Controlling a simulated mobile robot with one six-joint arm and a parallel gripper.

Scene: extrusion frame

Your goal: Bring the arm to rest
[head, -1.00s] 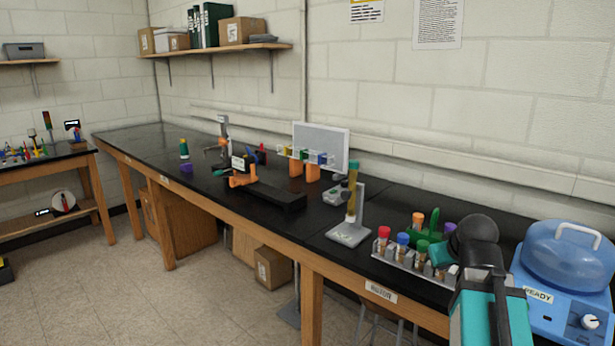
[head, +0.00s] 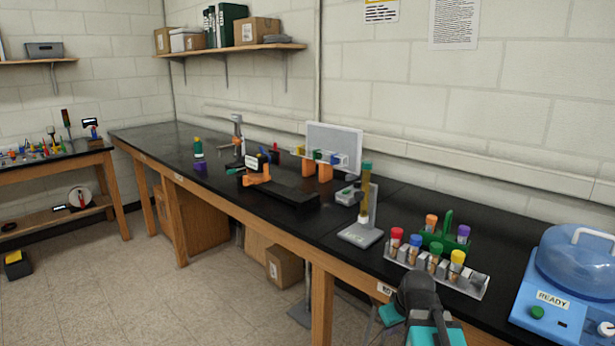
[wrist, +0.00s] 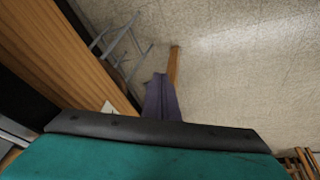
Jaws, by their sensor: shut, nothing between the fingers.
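My arm shows in the head view as a black joint and a teal link at the bottom edge, low in front of the bench. Its gripper end cannot be made out there. In the wrist view the dark grey-purple fingers of my gripper (wrist: 160,82) stick out beyond a black rim and teal housing. They are together, with nothing between them. They point toward the floor (wrist: 235,85), beside the wooden bench front (wrist: 70,55).
A metal rack (head: 468,288) with colour-capped tubes stands near the bench's front edge, close to my arm. Right of it is a blue centrifuge (head: 570,290) labelled READY. A green carrier (head: 447,240) and a stand (head: 360,236) are behind. A stool (wrist: 120,45) is beside the bench.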

